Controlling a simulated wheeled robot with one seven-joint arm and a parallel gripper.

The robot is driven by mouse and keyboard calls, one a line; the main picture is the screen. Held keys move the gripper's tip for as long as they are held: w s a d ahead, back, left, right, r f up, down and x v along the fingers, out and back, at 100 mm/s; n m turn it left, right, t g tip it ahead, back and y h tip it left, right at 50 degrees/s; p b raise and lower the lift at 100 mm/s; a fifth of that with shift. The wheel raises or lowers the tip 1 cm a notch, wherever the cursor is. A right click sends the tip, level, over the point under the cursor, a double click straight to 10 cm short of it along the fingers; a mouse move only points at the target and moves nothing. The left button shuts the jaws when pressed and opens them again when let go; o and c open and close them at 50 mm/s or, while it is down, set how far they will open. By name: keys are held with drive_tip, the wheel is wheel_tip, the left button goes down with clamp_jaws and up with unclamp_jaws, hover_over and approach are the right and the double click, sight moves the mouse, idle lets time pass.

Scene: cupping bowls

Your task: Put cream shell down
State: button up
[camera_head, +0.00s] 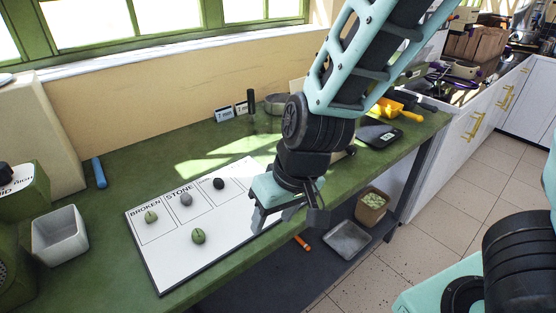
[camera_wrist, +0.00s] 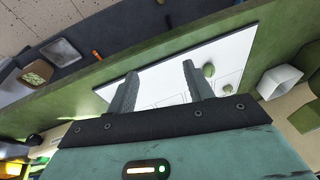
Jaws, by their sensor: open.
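My gripper (camera_head: 288,212) is open and empty. It hangs over the right end of the white sorting board (camera_head: 190,262), and its fingers (camera_wrist: 160,88) show nothing held between them in the wrist view. I cannot make out a cream shell in either view; my arm and gripper hide part of the bench and board. On the board, a green rounded piece (camera_head: 151,217) lies in the BROKEN column, a grey one (camera_head: 186,199) in the STONE column, and a black one (camera_head: 218,183) in the column to the right. Another green piece (camera_head: 198,236) lies below the columns.
A white square bin (camera_head: 60,236) stands left of the board. A black scale (camera_head: 379,134) and yellow scoop (camera_head: 399,110) are at the bench's right. Below, the shelf holds a grey tray (camera_head: 348,238) and a brown pot (camera_head: 372,206). The bench's front edge runs beneath my gripper.

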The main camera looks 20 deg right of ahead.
drive_tip(key=w+d+r+m+t+h+p, duration=0.2)
drive_tip(key=w+d+r+m+h+p, duration=0.1)
drive_tip(key=w+d+r+p, duration=0.5)
drive_tip(key=b+x, duration=0.2)
drive_tip(key=x, duration=0.1)
drive_tip(key=b+x, duration=0.3)
drive_tip(key=x, duration=0.1)
drive_tip(key=a+b+x, duration=0.1)
drive_tip(key=b+x, duration=0.1)
drive_tip(key=x, duration=0.1)
drive_tip(key=shift+w+f+b, duration=0.2)
drive_tip(key=shift+f+b, duration=0.1)
drive_tip(key=shift+b, duration=0.1)
drive_tip(key=b+x, duration=0.4)
drive_tip(key=x, duration=0.2)
drive_tip(key=shift+w, duration=0.1)
drive_tip(key=shift+a+t, duration=0.1)
drive_tip(key=shift+t, duration=0.2)
clamp_jaws()
drive_tip(key=shift+r, duration=0.1)
